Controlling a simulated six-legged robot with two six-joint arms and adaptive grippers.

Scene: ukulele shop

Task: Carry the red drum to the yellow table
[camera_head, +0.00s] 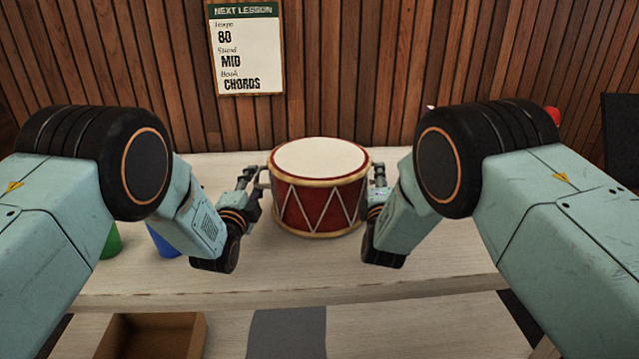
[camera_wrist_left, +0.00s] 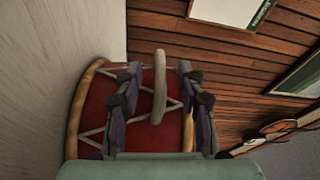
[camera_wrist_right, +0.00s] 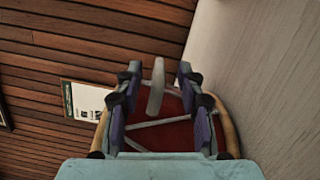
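The red drum (camera_head: 318,205) has a white top, tan rims and white zigzag cords, and stands upright on a pale wooden table (camera_head: 215,290). My left gripper (camera_head: 254,180) is at the drum's left side. In the left wrist view its fingers (camera_wrist_left: 158,90) are apart, with a pale handle loop (camera_wrist_left: 160,85) between them. My right gripper (camera_head: 377,180) is at the drum's right side. In the right wrist view its fingers (camera_wrist_right: 157,85) are apart on either side of another pale handle (camera_wrist_right: 156,90). No yellow table is in view.
A green cup (camera_head: 111,242) and a blue cup (camera_head: 163,240) stand on the table at left, partly hidden by my left arm. An open cardboard box (camera_head: 150,335) is below the tabletop. A wooden slat wall (camera_head: 350,60) with a lesson sign (camera_head: 246,50) rises behind.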

